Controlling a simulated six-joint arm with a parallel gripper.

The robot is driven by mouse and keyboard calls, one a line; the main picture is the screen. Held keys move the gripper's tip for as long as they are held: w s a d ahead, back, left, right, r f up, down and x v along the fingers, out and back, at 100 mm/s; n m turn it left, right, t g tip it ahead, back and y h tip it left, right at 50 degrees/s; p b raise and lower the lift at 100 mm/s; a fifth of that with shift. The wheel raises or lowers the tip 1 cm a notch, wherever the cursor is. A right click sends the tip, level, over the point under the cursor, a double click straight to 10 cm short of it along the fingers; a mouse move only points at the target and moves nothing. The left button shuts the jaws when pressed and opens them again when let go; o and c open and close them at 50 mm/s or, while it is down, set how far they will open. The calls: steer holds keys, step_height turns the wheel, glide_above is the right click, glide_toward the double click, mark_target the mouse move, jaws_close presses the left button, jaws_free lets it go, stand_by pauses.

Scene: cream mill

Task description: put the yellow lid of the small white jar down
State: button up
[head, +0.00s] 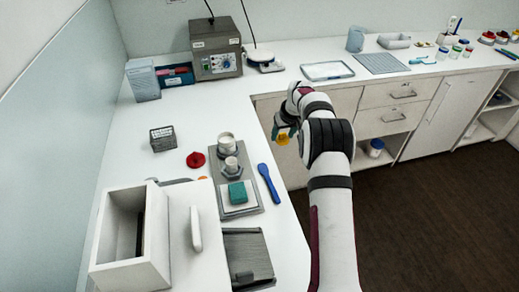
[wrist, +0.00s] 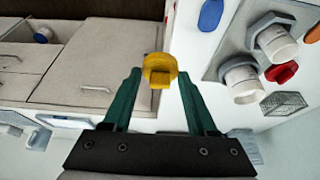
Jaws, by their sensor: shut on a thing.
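My gripper (head: 284,132) is shut on the yellow lid (wrist: 159,71), which sits between the green fingertips in the wrist view. In the head view the lid (head: 282,140) shows small below the gripper, held in the air to the right of the counter's edge, with cabinet fronts behind it. The small white jar (head: 231,165) stands upright without a lid in a grey holder on the left counter; it also shows in the wrist view (wrist: 275,42). A wider white jar (head: 226,143) stands just behind it, open too.
A red lid (head: 195,160) lies left of the jars, with an orange lid (wrist: 313,35) near it. A blue spatula (head: 269,184) lies at the counter's edge. A wire box (head: 162,138) stands farther left. The white counter (head: 178,120) is bare behind the jars.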

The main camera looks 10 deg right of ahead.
glide_above(258, 151)
steer(key=s, duration=0.2)
steer(key=f, duration=0.5)
steer(key=shift+w+d, duration=0.15)
steer(key=shift+w, duration=0.1)
steer(key=shift+f, duration=1.9)
steer(key=shift+f, duration=0.2)
steer(key=o, duration=1)
steer(key=v, duration=1.2)
steer(key=shift+r, duration=0.25)
